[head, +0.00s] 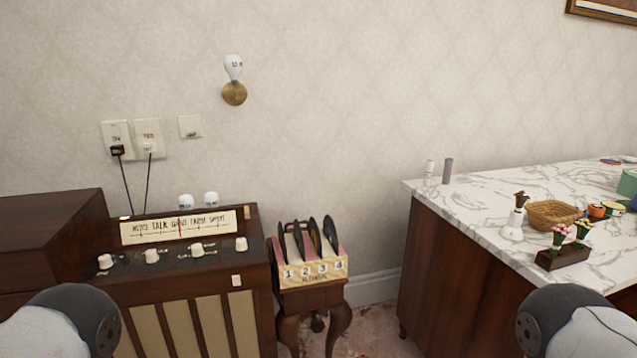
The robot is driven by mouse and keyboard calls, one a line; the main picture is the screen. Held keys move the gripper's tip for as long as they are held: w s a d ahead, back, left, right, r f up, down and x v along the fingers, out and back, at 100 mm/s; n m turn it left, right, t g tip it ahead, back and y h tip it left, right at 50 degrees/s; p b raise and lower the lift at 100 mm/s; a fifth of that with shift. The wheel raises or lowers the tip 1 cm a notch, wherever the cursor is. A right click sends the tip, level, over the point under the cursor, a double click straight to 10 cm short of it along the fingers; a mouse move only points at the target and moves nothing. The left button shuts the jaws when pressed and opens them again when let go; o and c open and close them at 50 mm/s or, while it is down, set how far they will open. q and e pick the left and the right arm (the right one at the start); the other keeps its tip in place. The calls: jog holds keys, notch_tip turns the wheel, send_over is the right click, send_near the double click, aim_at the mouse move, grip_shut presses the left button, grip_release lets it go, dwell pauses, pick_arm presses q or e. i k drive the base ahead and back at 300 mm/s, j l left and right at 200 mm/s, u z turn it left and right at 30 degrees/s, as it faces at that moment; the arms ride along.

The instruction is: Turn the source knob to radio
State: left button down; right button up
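A dark wooden radio cabinet (243,286) stands at the lower left in the head view. Its lit dial (178,228) has a red pointer and the word TALK among other words. A row of white knobs runs below the dial: a far-left knob (105,261), a second knob (150,257), a third knob (197,249) and a far-right knob (241,243). Their markings are too small to read, so I cannot tell which is the source knob or where it points. Parts of both my arms show at the bottom corners, but neither gripper is in view.
A small table (290,322) right of the radio holds a numbered rack (317,272) of black discs. A marble-topped cabinet (470,217) with a basket (552,214) and small items stands at right. Cords hang from wall sockets (117,138) behind the radio. Two small bulbs (211,198) sit on top.

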aim_at(153, 257)
jog(key=u, duration=1.35)
